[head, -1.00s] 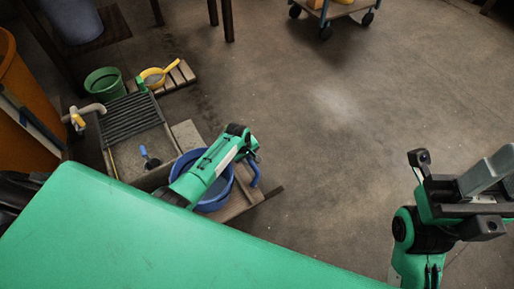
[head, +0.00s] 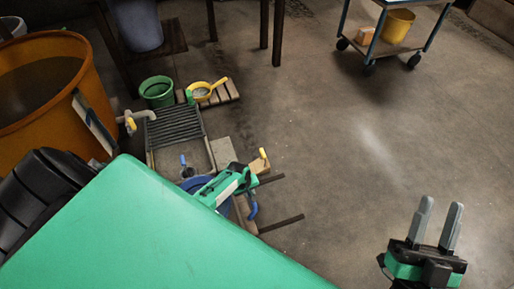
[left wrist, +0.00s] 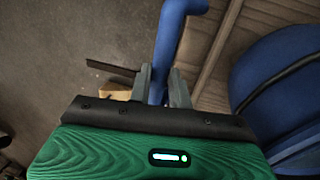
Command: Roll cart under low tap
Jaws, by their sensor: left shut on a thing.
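A blue-framed wheeled cart (head: 395,48) stands at the upper right, with a yellow bucket (head: 397,25) on its lower shelf. A pale tap (head: 138,115) with a yellow handle is at the left, by a grated basin (head: 175,128). My left gripper (left wrist: 160,85) is shut on a blue bar (left wrist: 173,45), beside a blue tub (left wrist: 285,90) over wooden slats. In the head view, my left arm largely hides the tub, and a blue handle (head: 252,207) shows beside it. My right gripper (head: 437,225) is open and empty, fingers apart, over bare floor.
An orange barrel (head: 95,80) stands at the left. A green bucket (head: 157,91) and a yellow strainer (head: 203,92) are behind the basin. Dark table legs (head: 278,30) stand at the top. The floor (head: 350,180) in the middle is clear.

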